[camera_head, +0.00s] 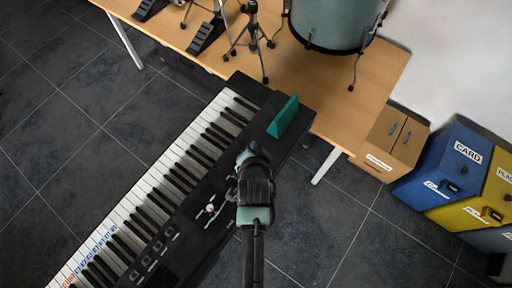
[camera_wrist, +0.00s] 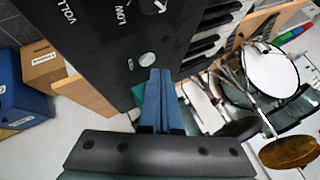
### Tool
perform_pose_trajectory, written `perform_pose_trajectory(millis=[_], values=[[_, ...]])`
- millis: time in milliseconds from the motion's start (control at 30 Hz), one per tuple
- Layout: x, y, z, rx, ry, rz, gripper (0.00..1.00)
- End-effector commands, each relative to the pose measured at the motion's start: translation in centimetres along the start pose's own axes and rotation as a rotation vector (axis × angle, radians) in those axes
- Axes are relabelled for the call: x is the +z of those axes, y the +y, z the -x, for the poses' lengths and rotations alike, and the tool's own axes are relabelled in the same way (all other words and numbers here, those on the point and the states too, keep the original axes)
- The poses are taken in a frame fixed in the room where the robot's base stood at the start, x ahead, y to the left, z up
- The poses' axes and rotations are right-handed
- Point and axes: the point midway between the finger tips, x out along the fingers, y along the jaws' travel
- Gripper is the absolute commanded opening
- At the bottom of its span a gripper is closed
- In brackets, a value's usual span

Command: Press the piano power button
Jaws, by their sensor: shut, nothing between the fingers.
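The black piano keyboard (camera_head: 190,178) runs diagonally in the head view. A dial (camera_head: 210,209) with white marks shows on its panel, left of my arm. A round silver-white button (camera_wrist: 148,59) sits near the panel's edge, beside a label too small to read. My gripper (camera_wrist: 160,73) is shut and empty. Its blue fingertips appear just below the button in the wrist view; I cannot tell whether they touch it. In the head view my arm hides the fingertips and button.
A teal upright slab (camera_head: 283,116) stands at the piano's far end. Beyond it is a wooden platform (camera_head: 345,105) with a drum (camera_head: 330,22) and stands. A cardboard box (camera_head: 392,143) and blue and yellow bins (camera_head: 440,170) stand at right. Tiled floor is open at left.

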Motion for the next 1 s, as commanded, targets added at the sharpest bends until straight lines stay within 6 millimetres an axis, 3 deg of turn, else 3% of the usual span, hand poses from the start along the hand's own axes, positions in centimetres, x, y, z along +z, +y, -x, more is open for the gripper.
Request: perform_pose_trajectory(millis=[1000], values=[[0.44,0.45,-0.64,0.0,0.0,0.0,0.0]])
